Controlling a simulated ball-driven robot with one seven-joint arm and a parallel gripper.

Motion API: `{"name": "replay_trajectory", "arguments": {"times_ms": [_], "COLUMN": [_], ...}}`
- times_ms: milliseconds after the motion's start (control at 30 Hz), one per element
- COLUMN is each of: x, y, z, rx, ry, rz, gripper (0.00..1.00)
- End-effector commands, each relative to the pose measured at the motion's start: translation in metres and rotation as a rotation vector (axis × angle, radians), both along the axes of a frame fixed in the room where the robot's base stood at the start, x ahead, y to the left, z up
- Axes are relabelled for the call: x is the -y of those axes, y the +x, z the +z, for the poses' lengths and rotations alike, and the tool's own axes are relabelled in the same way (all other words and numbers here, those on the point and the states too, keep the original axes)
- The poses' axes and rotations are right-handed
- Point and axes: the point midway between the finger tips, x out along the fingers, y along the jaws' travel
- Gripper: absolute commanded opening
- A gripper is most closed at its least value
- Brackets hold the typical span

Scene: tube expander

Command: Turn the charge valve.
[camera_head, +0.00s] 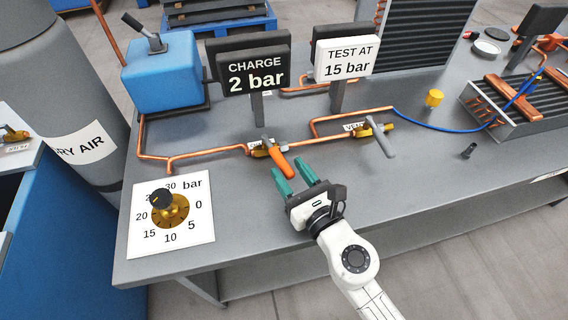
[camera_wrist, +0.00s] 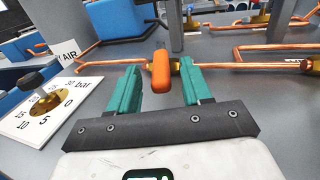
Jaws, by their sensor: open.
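The charge valve is a brass body (camera_head: 259,151) with an orange lever handle (camera_head: 283,166), set in the copper pipe below the "CHARGE 2 bar" sign (camera_head: 254,76). Its lever points toward the front right. My gripper (camera_head: 297,182) has green fingers and is open, just in front of the lever. The right finger partly hides the brass body in that view.
A vent valve with a grey lever (camera_head: 379,139) stands to the right. A regulator dial plate (camera_head: 143,240) with a black knob lies at the left. A blue box (camera_head: 163,75) stands behind. A yellow cap (camera_head: 434,98) and a finned coil are on the right. The front bench is clear.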

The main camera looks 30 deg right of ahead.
Motion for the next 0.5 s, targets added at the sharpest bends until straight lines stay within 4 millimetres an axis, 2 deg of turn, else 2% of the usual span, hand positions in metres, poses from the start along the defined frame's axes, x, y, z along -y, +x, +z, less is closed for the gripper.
{"name": "replay_trajectory", "arguments": {"times_ms": [33,200,333,500], "x": [0.0,0.0,0.0,0.0], "y": [-0.011,-0.04,-0.057,-0.068], "z": [-0.004,-0.004,-0.004,-0.002], "rx": [-0.002,-0.002,-0.002,-0.001], "ry": [0.0,0.0,-0.001,-0.001], "rz": [0.002,0.001,0.001,0.002], "gripper": [0.49,0.49,0.49,0.49]}}
